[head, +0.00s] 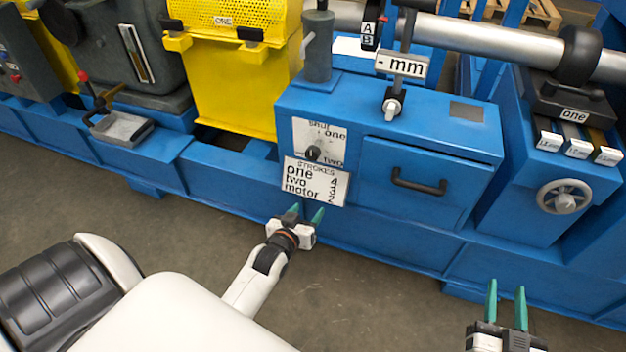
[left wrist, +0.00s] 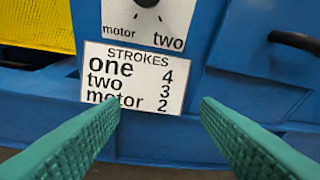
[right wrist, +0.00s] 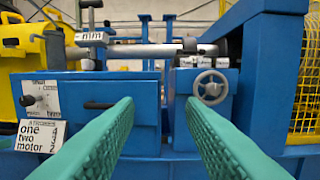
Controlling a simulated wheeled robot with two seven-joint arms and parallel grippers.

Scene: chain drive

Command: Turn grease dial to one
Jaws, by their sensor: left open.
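The grease dial is a small dark knob (head: 313,153) on a white plate (head: 327,131) on the front of the blue cabinet. The plate reads "one" at upper right, "two" at lower right and "motor" at lower left. I cannot tell which mark the knob points to. Only its lower part shows at the top edge of the left wrist view (left wrist: 146,2). My left gripper (head: 306,213) is open and empty, below the dial and in front of the lower part of the STROKES sign (head: 316,181). My right gripper (head: 506,300) is open and empty, far to the right.
A drawer handle (head: 419,182) sticks out right of the dial. A grey handwheel (head: 563,197) is further right. A yellow guard (head: 232,85) and a grey cylinder (head: 318,47) stand left of and above the dial. The floor in front of the blue base is clear.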

